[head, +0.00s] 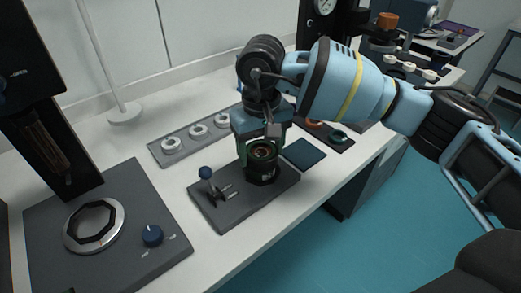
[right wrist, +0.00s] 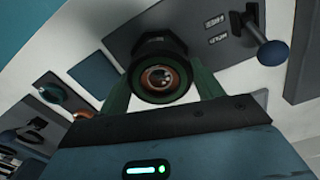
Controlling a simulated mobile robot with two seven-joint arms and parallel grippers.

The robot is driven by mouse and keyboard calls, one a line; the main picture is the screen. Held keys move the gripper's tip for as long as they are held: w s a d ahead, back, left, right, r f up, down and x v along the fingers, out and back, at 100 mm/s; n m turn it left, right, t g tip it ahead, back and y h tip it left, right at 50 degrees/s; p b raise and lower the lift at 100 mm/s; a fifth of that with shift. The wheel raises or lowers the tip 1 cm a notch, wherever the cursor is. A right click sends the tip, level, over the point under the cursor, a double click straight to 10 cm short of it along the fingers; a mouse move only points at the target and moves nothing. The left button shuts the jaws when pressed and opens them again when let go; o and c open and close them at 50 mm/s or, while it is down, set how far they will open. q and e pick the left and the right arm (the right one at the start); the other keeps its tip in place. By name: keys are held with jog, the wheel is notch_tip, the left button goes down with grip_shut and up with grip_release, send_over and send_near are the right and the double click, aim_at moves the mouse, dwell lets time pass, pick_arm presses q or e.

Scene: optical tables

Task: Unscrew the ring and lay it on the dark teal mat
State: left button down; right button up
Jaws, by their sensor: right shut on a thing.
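My right gripper (head: 260,158) points down at a black holder (head: 262,176) on a dark grey base plate (head: 215,213). Its green fingers (right wrist: 162,84) are shut on the ring (right wrist: 162,77), one on each side. The ring looks dark outside with a copper-coloured inside, and it sits at the top of the holder. I cannot tell from here how far it is threaded in. The dark teal mat (head: 304,153) lies bare on the table just right of the base plate; it also shows in the right wrist view (right wrist: 97,74). My left gripper is out of view.
The base plate carries a blue-knobbed lever (head: 206,174). A grey tray with several white rings (head: 171,143) lies behind. A dark tray with coloured rings (head: 339,136) lies beyond the mat.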

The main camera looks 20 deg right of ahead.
jog(key=o, duration=1.2)
jog(key=shift+c, duration=0.2)
jog(key=shift+c, duration=0.8)
